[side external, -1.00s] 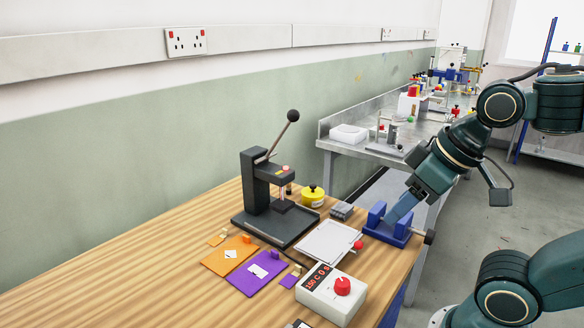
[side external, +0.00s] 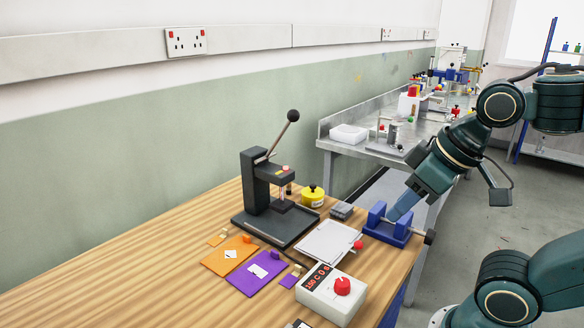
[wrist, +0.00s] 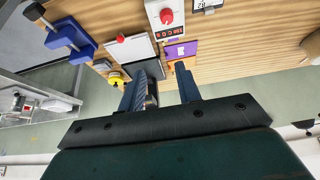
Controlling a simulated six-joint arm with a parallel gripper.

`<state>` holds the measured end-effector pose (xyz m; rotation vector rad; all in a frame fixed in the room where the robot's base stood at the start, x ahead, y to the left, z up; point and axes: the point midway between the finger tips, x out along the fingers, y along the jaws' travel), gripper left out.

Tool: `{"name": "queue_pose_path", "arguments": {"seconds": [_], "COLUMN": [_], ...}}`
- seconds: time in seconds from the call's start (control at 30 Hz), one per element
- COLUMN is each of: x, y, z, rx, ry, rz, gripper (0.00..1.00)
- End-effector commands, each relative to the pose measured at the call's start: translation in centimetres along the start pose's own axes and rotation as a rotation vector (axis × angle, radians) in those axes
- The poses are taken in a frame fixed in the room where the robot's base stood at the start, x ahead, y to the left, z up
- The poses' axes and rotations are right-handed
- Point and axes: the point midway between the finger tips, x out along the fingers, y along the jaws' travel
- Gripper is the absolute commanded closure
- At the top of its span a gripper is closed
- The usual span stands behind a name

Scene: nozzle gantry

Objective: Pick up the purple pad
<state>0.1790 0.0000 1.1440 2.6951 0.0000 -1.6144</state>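A flat purple board (side external: 247,282) lies on the wooden table, with a white label and a small purple block (side external: 275,254) at its far edge. A much smaller flat purple piece (side external: 289,282) lies just right of it. I cannot tell for sure which one is the pad. The purple board also shows in the wrist view (wrist: 190,47), beyond the fingers. My gripper (wrist: 158,78) is open, with nothing between its fingers, well above the table.
An orange board (side external: 215,261) lies left of the purple one. A black lever press (side external: 262,195) stands behind. A white control box (side external: 325,305) with a red knob, a white plate (side external: 322,240) and a blue vise (side external: 376,217) stand to the right. The table's left part is clear.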

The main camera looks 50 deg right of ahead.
Motion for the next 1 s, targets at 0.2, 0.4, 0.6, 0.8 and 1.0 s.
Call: {"name": "queue_pose_path", "arguments": {"seconds": [0.2,0.4,0.6,0.8,1.0], "x": [0.1,0.7,2.1,4.2,7.0], "y": [0.0,0.0,0.0,0.0,0.0], "z": [-1.0,-3.5,-6.9,-10.2,-13.2], "rx": [0.001,0.004,0.007,0.01,0.014], "ry": [-0.019,-0.065,-0.128,-0.191,-0.254], "rz": [0.0,0.0,0.001,0.001,0.002], "gripper": [0.66,0.66,0.66,0.66,0.66]}}
